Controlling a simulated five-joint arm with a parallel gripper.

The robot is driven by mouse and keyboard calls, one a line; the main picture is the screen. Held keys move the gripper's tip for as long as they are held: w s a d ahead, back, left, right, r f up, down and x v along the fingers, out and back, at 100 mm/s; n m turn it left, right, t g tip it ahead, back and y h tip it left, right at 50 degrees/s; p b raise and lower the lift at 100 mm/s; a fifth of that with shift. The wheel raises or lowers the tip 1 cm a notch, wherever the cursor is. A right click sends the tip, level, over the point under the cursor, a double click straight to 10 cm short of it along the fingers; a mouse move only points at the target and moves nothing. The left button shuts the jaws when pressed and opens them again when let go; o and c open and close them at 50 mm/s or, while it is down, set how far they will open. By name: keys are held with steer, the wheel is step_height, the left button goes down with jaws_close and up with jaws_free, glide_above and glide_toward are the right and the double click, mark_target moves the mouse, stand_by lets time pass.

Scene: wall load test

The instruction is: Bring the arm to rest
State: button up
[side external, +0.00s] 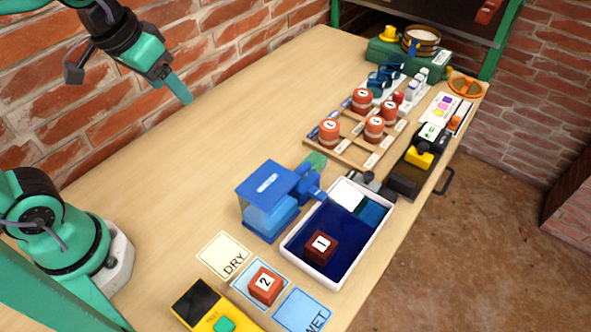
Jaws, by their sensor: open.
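My gripper (181,92) is at the upper left, raised above the bench (200,150) near the brick wall. It is green, points down to the right, and holds nothing that I can see. The gap between its fingers is hard to make out from this side. My gripper is well apart from every object on the bench. A dark red block marked 1 (321,246) sits in the blue-lined white tray (287,250). An orange block marked 2 (265,286) sits on a pale blue card between the DRY card (222,257) and the WET card (303,311).
A blue machine (268,195) stands left of the tray. A yellow meter (207,308) lies at the front. Several red-brown pots (329,131) stand in a wooden rack on the right. A sieve (421,41) sits on a green case at the back. The bench's left middle is clear.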

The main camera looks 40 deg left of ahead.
steer(key=shift+s+a, duration=0.1)
stand_by(0.3)
steer(key=shift+t, duration=0.6)
steer(key=shift+s+a+f, duration=0.15)
steer(key=shift+s+a, duration=0.25)
steer(key=shift+s, duration=0.35)
steer(key=shift+s+a+f, duration=0.15)
steer(key=shift+s+a, duration=0.3)
steer(key=shift+s, duration=0.25)
steer(key=shift+s+a+f, duration=0.15)
steer(key=shift+s+a, duration=0.25)
steer(key=shift+s, duration=0.35)
